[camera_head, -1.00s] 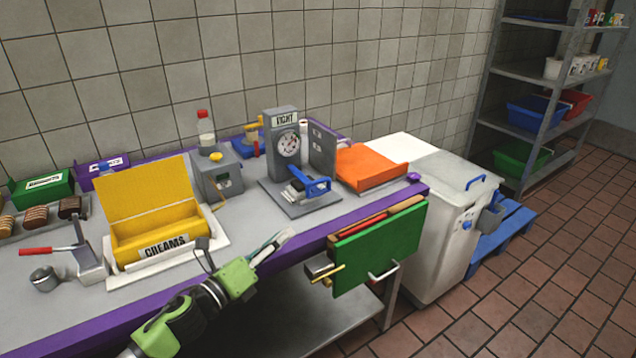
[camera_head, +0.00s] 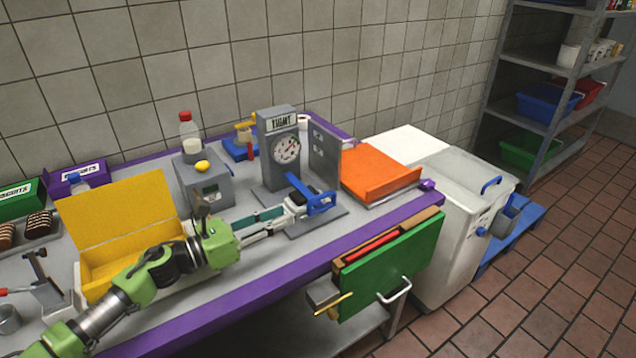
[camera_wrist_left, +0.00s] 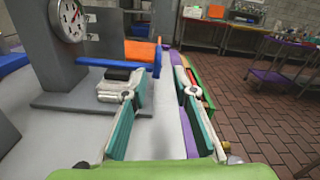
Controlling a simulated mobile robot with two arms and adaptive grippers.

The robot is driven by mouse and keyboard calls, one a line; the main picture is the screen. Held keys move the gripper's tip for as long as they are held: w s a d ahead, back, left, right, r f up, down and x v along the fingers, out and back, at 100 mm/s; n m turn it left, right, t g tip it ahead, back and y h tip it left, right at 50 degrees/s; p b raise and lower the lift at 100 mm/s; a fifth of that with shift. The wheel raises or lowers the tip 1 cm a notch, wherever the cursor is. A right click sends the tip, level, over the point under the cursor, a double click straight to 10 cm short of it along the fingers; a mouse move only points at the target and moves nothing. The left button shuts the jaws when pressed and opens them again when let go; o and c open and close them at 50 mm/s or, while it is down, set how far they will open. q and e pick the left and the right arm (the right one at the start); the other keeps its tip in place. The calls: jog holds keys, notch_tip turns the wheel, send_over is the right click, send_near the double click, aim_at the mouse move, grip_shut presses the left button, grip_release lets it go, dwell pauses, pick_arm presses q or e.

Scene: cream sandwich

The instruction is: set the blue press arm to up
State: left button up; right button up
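The press (camera_head: 282,150) stands on the bench, a grey column with a round dial and a sign on top. Its blue press arm (camera_head: 319,203) sits low at the front, just above the base plate. In the left wrist view the blue press arm (camera_wrist_left: 118,65) runs sideways, and its blue end lies in the picture between my fingertips. My left gripper (camera_head: 290,208) reaches in from the left, close to the arm. In the left wrist view my left gripper (camera_wrist_left: 158,75) is open, its two fingers apart. Whether a finger touches the arm I cannot tell. My right gripper is not in view.
The yellow creams box (camera_head: 115,215) is behind my left arm. A green board (camera_head: 390,265) hangs at the bench's front edge.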

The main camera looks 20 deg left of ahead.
aim_at(312, 201)
pick_arm(q)
jog(key=shift+w+a, duration=0.1)
jog(key=shift+w, duration=0.65)
jog(key=w+d+p, duration=0.1)
jog(key=d, duration=0.1)
jog(key=w+d+r+p, duration=0.1)
jog(key=w+d, duration=0.1)
jog(key=shift+w, duration=0.3)
jog(key=x, duration=0.3)
jog(key=p+x, duration=0.1)
jog(key=shift+w+f, duration=0.25)
jog(key=shift+f, duration=0.05)
jog(key=shift+x, duration=0.75)
jog(key=shift+f, duration=0.1)
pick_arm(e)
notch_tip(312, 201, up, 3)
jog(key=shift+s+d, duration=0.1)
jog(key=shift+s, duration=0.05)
pick_arm(q)
jog(key=shift+c, duration=0.2)
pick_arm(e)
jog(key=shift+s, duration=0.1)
pick_arm(q)
jog(key=c, duration=0.6)
grip_shut()
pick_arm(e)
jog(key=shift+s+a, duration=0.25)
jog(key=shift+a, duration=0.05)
